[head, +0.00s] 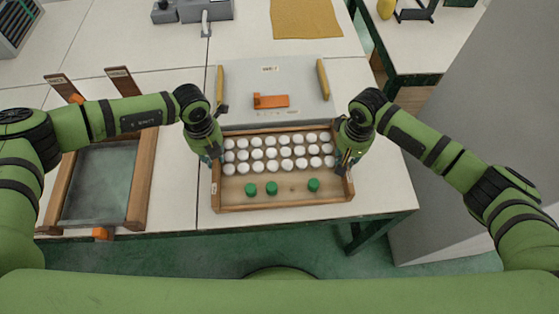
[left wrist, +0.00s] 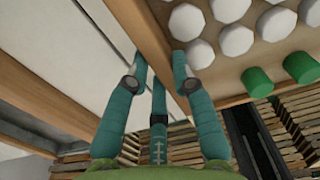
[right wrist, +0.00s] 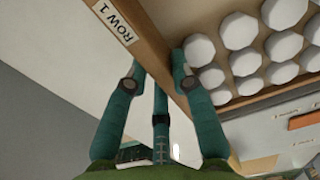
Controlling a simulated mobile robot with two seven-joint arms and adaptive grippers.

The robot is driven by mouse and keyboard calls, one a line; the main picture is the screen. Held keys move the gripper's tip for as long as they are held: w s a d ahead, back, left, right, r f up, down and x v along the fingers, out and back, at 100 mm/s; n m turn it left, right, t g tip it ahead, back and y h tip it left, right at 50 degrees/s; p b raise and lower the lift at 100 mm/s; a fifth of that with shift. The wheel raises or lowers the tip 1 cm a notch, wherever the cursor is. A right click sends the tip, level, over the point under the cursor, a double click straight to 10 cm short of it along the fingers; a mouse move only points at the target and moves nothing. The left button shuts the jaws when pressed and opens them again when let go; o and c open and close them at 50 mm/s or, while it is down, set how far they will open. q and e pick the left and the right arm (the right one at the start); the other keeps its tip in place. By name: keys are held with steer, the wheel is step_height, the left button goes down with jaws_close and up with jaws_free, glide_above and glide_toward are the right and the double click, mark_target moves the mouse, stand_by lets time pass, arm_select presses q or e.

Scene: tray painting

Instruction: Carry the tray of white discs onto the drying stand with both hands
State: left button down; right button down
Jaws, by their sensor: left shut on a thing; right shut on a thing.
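The wooden tray (head: 285,204) is level in front of me, with rows of white discs (head: 271,153) filling its far part and three green pegs (head: 271,187) in its near part. My left gripper (head: 211,157) is shut on the tray's left wall, which passes between its fingers in the left wrist view (left wrist: 155,45). My right gripper (head: 346,160) is shut on the right wall, marked "ROW 1" in the right wrist view (right wrist: 118,22). I cannot tell whether the tray touches the table. A wooden-railed stand (head: 143,180), with a dark panel and two labelled posts, is at the left.
A grey board (head: 300,80) with two yellow bars and an orange block (head: 271,100) lies behind the tray. A tan mat (head: 305,18) and grey equipment (head: 192,10) are farther back. White table surface (head: 178,165) is clear between tray and stand. A grey panel (head: 455,150) rises at the right.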

arm_select(q)
steer(key=shift+r, duration=0.1)
arm_select(e)
steer(key=shift+r, duration=0.1)
